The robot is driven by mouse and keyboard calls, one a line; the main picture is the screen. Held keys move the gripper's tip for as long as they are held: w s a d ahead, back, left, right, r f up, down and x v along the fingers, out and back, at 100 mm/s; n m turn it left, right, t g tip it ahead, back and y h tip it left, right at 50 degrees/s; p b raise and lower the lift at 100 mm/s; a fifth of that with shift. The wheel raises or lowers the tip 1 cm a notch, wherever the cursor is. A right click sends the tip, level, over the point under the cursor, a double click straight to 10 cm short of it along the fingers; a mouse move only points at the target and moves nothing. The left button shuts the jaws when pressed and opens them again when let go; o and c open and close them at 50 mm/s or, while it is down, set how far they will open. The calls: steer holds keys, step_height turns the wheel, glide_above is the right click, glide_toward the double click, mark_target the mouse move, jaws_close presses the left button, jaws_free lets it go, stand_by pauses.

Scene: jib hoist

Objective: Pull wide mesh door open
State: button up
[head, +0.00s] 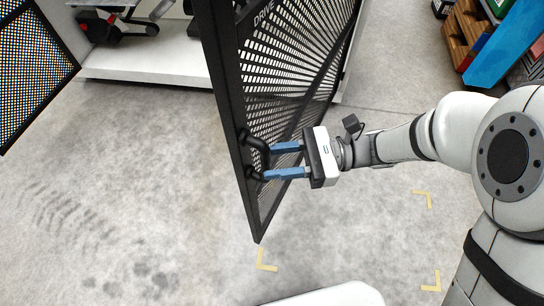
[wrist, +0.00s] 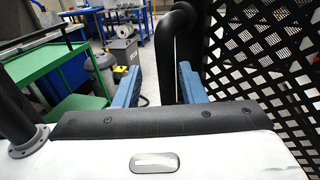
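The wide mesh door (head: 300,60) is a tall black framed panel marked DRIVE. It stands at an angle in the head view, with open floor between its free edge and the mesh panel at the left. Its black bar handle (head: 260,146) sticks out near the free edge. My gripper (head: 268,161) is at the handle, its two blue fingers apart. In the wrist view the handle (wrist: 174,55) runs down between the fingers, nearer the right one, with a gap to the left one. The fingertips' exact contact with the handle is partly hidden.
A fixed mesh panel (head: 35,62) stands at the left. A pale plinth (head: 145,66) with machinery lies behind the door. Wooden crates (head: 466,35) and a blue item (head: 500,50) are at the upper right. Floor at the lower left is clear.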

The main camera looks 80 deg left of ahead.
steer(key=shift+s, duration=0.55)
steer(key=shift+f, duration=0.1)
jaws_close()
